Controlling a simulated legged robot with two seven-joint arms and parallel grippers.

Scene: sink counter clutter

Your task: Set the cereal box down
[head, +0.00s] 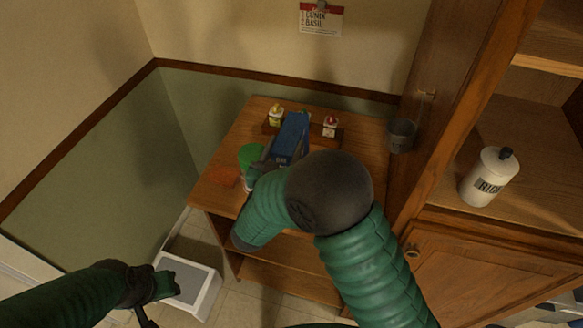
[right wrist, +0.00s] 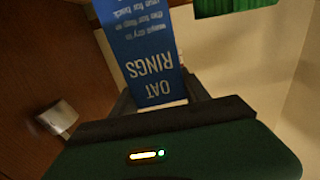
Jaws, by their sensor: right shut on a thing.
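The cereal box (head: 291,136) is blue, and its "OAT RINGS" print shows upside down in the right wrist view (right wrist: 142,45). My right gripper (head: 271,166) is shut on the box's near end, with dark fingers on either side in the right wrist view (right wrist: 160,98). The box is over the small wooden table (head: 222,195); I cannot tell whether it touches the top. My right forearm hides part of the table. My left gripper (head: 150,312) is low at the left, away from the table, and its fingers are too unclear to read.
Small bottles (head: 276,115) and (head: 330,125) stand in a wooden rack behind. A grey cup (head: 401,135) is at the right. A white bin (head: 190,287) is on the floor.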

